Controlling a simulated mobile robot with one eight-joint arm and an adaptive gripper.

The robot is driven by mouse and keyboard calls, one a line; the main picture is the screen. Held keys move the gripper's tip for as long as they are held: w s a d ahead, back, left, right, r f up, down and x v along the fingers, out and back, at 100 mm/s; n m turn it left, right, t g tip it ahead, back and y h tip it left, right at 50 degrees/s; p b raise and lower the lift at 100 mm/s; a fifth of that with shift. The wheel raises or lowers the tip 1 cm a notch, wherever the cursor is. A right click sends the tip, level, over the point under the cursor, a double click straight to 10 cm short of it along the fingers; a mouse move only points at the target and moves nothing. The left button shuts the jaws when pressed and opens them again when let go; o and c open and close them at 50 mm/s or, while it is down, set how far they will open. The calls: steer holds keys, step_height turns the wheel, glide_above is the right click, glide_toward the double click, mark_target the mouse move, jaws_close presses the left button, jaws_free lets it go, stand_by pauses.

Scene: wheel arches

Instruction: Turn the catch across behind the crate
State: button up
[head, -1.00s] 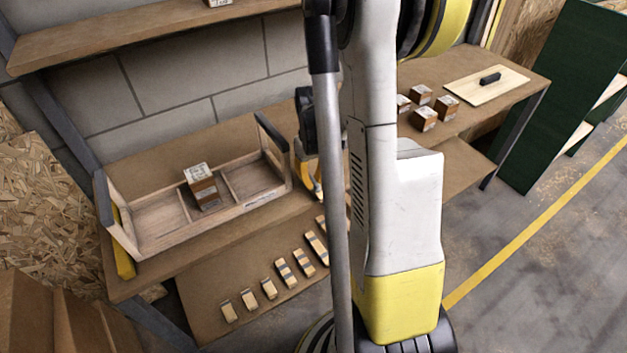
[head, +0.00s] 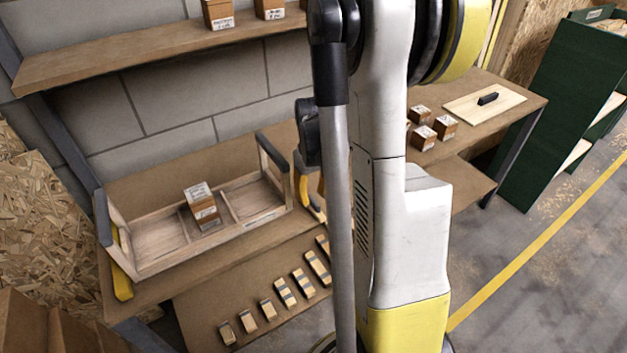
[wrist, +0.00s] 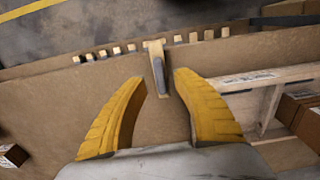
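The catch (wrist: 158,68) shows in the wrist view as a grey bar on a small pale wooden block at the bench edge. My gripper (wrist: 160,82) is open, its two yellow fingers apart on either side of the bar's near end. I cannot tell whether they touch it. The wooden crate (wrist: 250,105) is to the right of the fingers. In the head view the crate (head: 160,258) stands on the bench with a small labelled box (head: 203,205) in its middle compartment. My gripper (head: 308,188) is at the crate's right end, partly hidden by my arm, which hides the catch.
Several small blocks (head: 283,291) stand in a row on the lower shelf. Several boxes (head: 445,127) and a board with a black handle (head: 485,104) sit on the bench's right part. A wall shelf (head: 150,48) hangs above. A yellow piece (head: 121,283) is at the crate's left end.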

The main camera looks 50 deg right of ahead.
mark_target(313, 200)
step_height(313, 200, up, 10)
steer(key=shift+f, duration=0.15)
stand_by(0.3)
steer(key=shift+a, duration=0.1)
